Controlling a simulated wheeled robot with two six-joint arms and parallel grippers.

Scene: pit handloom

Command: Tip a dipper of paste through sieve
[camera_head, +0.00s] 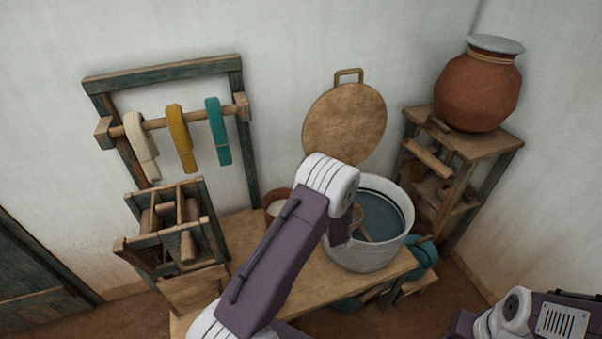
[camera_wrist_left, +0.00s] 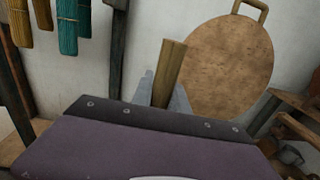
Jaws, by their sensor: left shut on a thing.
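My left gripper (camera_wrist_left: 165,88) is shut on a wooden handle (camera_wrist_left: 171,66), which stands up between its grey fingers in the left wrist view. What is at the handle's other end is hidden there. In the head view my left arm reaches over the table and covers most of the gripper. A grey tub (camera_head: 368,257) stands on the table, with dark blue-grey contents. A small brown rounded thing (camera_head: 357,215) shows at the tub's left side; I cannot tell if it is dipper or sieve. A reddish bowl (camera_head: 274,194) with pale contents is partly hidden behind my arm.
The wooden table (camera_head: 240,235) is partly bare. A rack with hanging yarn (camera_head: 180,140) and a wooden frame (camera_head: 180,235) stand left. A round board (camera_head: 345,120) is against the wall. A clay pot (camera_head: 478,90) sits on a shelf stand (camera_head: 463,143) at right.

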